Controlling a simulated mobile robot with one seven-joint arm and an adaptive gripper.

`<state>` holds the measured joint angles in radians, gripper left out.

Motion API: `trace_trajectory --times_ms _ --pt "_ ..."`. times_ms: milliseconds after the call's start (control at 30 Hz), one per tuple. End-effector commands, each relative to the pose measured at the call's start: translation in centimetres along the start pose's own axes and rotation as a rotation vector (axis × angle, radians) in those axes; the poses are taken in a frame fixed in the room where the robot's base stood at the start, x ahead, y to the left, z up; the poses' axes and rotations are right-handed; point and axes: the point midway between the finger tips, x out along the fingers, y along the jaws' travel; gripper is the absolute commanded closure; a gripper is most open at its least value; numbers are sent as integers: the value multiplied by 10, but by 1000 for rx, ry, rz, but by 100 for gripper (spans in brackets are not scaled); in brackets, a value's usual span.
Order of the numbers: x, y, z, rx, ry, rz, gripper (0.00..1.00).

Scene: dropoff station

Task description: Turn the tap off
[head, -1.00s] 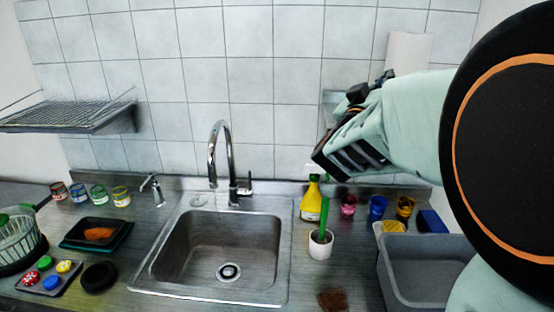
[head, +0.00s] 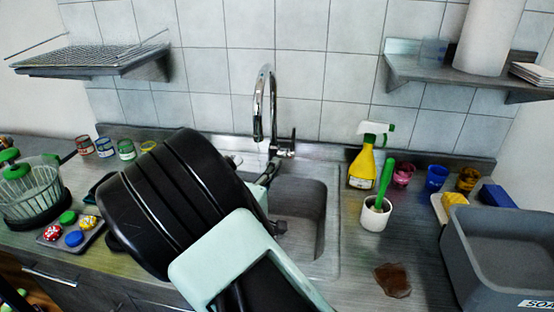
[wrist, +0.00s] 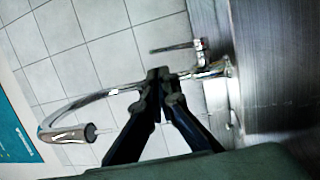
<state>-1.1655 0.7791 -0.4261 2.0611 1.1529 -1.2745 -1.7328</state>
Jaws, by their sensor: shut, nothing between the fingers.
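The chrome tap (head: 262,105) stands behind the sink (head: 318,215), its curved spout pointing down over the basin. Its side lever (head: 287,146) is on the right of the tap body, with a thin handle upright. In the wrist view the tap's nozzle (wrist: 70,135) is at the lower left and the lever (wrist: 178,48) is above the fingers. My gripper (wrist: 158,76) is shut and empty, its tips overlapping the tap neck in that view; I cannot tell if they touch. In the head view my arm hides the sink's left part. Whether water runs is unclear.
A yellow spray bottle (head: 362,165) and a white cup with a green brush (head: 376,214) stand right of the sink. A grey tub (head: 480,285) is at the right. A wall shelf (head: 400,68) is above. A brown stain (head: 393,280) lies on the counter.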

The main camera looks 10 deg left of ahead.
Motion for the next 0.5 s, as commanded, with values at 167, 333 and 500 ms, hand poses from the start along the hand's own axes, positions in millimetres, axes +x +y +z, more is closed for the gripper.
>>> trace_trajectory --times_ms 167,333,500 --pt "38 1 2 1 -4 3 100" --pt "75 1 2 2 -4 2 100" --pt "104 1 1 2 -2 1 100"
